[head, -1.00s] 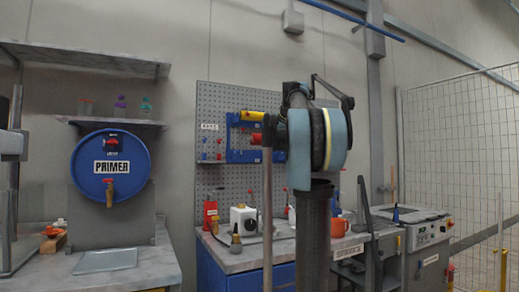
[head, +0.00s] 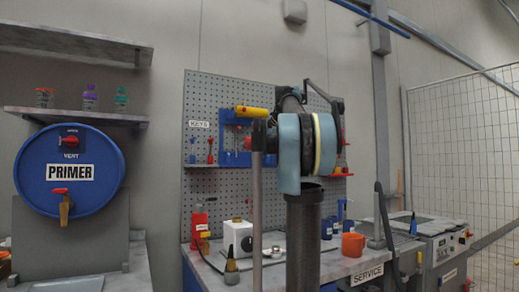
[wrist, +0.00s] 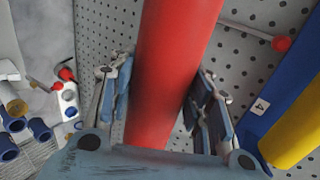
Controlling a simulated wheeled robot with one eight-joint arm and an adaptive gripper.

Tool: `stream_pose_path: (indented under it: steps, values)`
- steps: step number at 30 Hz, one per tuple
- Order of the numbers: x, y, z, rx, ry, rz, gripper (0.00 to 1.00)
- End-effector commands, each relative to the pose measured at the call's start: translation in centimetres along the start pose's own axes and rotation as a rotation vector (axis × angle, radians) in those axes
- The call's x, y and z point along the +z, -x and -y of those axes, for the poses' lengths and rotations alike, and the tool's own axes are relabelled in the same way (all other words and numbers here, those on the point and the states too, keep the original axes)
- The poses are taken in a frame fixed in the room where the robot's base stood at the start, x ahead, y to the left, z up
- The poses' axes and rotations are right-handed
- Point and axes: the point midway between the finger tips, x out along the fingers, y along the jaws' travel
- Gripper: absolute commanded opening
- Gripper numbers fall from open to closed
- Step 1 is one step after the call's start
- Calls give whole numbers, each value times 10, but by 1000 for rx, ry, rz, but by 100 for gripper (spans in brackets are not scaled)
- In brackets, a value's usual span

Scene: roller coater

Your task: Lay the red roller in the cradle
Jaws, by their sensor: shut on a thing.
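In the wrist view my gripper (wrist: 161,92) is shut on the red roller (wrist: 177,35), a finger pad on each side. The roller runs through the jaws and out of the top of the picture. In the head view my arm hides the gripper and most of the roller; a small red end (head: 248,143) shows just left of the arm. A yellow roller (wrist: 297,132) lies beside a blue holder (wrist: 268,100) marked 4, right of the jaws. The yellow roller also shows in the head view (head: 251,111). I cannot make out the cradle for certain.
A grey pegboard (head: 205,95) stands behind the arm. The bench below holds an orange mug (head: 353,245), a white box (head: 237,236) and red bottles. A grey machine (head: 440,240) and wire fence (head: 470,130) are right; a blue primer drum (head: 38,190) is left.

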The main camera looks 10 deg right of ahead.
Motion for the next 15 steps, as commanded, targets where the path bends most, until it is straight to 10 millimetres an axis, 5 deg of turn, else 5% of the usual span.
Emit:
stream_pose_path:
  steps: [15]
  values:
    - [8,-32,19,0,6,8,24]
